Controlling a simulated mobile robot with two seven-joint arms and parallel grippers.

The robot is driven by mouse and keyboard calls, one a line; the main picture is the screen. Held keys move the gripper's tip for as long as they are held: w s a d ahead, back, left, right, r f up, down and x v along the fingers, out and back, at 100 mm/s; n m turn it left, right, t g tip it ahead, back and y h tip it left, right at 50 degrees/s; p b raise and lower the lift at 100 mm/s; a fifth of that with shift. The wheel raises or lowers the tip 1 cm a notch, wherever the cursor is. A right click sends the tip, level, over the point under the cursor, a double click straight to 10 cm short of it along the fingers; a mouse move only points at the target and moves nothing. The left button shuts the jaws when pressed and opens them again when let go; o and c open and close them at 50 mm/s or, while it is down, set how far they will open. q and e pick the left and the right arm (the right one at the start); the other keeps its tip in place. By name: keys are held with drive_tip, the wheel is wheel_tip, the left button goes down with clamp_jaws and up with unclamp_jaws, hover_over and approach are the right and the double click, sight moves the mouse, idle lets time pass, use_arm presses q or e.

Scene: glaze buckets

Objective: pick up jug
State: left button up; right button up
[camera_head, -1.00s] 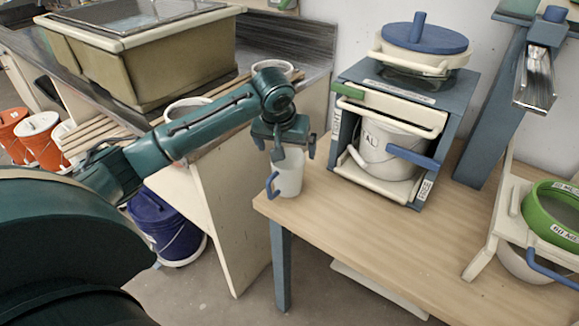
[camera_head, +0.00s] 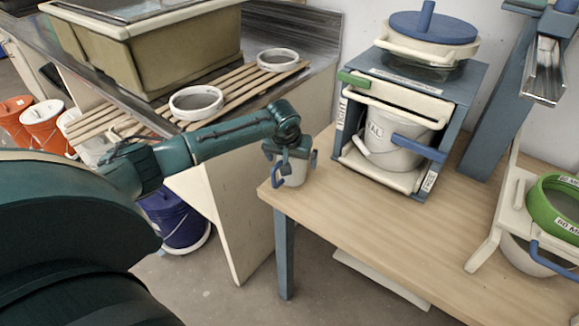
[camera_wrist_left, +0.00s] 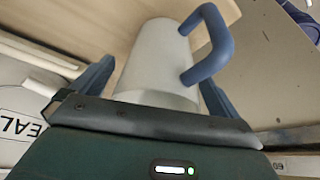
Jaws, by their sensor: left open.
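The jug (camera_head: 293,176) is a white cylinder with a blue handle, upright on the near left corner of the wooden table. My left gripper (camera_head: 290,160) is over it, pointing down, with its open fingers on either side of the jug's upper part. In the left wrist view the jug (camera_wrist_left: 158,62) stands between the two dark blue fingers, and its blue handle (camera_wrist_left: 213,45) sticks out to one side. Whether the fingers touch it cannot be told. The jug's top is partly hidden by the gripper in the head view. My right gripper is not in view.
A blue-grey stand (camera_head: 462,120) holding a white bucket (camera_head: 392,145) is right of the jug. A green-rimmed sieve (camera_head: 556,208) is at the far right. Slats with two white rings (camera_head: 196,101) lie on the counter at left. The table's middle front (camera_head: 400,235) is clear.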

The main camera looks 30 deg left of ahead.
use_arm(q)
drive_tip(key=shift+w+f, duration=0.1)
drive_tip(key=shift+f, duration=0.05)
drive_tip(key=shift+c, duration=0.6)
drive_tip(key=c, duration=0.9)
